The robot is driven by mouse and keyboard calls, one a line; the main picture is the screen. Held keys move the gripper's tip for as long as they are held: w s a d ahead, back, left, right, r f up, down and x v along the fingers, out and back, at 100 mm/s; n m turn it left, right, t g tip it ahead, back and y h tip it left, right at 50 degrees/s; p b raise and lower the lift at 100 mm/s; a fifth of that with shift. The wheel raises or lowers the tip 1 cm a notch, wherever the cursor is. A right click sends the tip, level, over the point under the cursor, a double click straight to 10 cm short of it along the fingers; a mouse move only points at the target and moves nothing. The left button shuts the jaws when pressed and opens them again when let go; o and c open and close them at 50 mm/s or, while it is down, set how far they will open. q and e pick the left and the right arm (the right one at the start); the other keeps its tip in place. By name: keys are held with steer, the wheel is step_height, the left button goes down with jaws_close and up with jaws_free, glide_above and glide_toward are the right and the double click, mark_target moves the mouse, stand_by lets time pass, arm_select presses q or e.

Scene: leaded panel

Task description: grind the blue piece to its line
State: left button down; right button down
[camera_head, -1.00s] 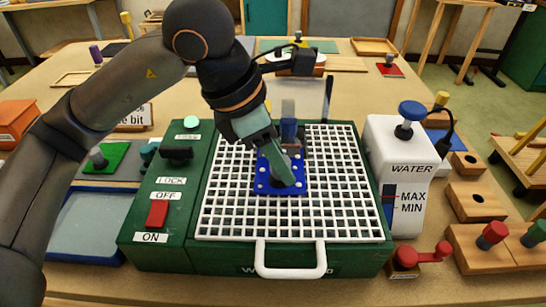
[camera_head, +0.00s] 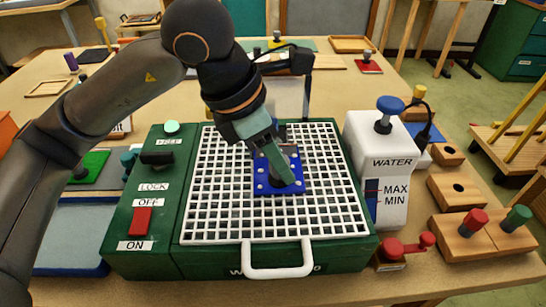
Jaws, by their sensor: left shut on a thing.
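The blue piece (camera_head: 262,183) is a flat blue plate with white dots along its edges. It lies on the white grid (camera_head: 215,210) of the green grinder (camera_head: 150,240), near the middle. My left gripper (camera_head: 280,172) comes down from above and is shut on a dark grip on the piece, which it partly hides. The grinding bit is mostly hidden behind the gripper, and I cannot tell whether the piece touches it. The line on the piece cannot be made out. The red switch (camera_head: 141,221) sits between the OFF and ON labels. My right gripper is not in view.
A white water tank (camera_head: 385,155) with MAX and MIN marks stands right of the grinder. Wooden blocks (camera_head: 470,240) with red and green knobs and a red crank (camera_head: 408,246) are at the right. A blue tray (camera_head: 70,235) lies at the left. A clear shield (camera_head: 290,95) stands behind the gripper.

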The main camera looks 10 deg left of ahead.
arm_select(q)
steer(key=shift+w+d, duration=0.3)
steer(key=shift+d, duration=0.55)
steer(key=shift+a, duration=0.15)
steer(key=shift+s+a+b, duration=0.25)
steer(key=shift+a+b, duration=0.1)
steer(key=shift+a, duration=0.55)
steer(key=shift+s+a, duration=0.15)
steer(key=shift+a, duration=0.2)
steer(key=shift+a, duration=0.1)
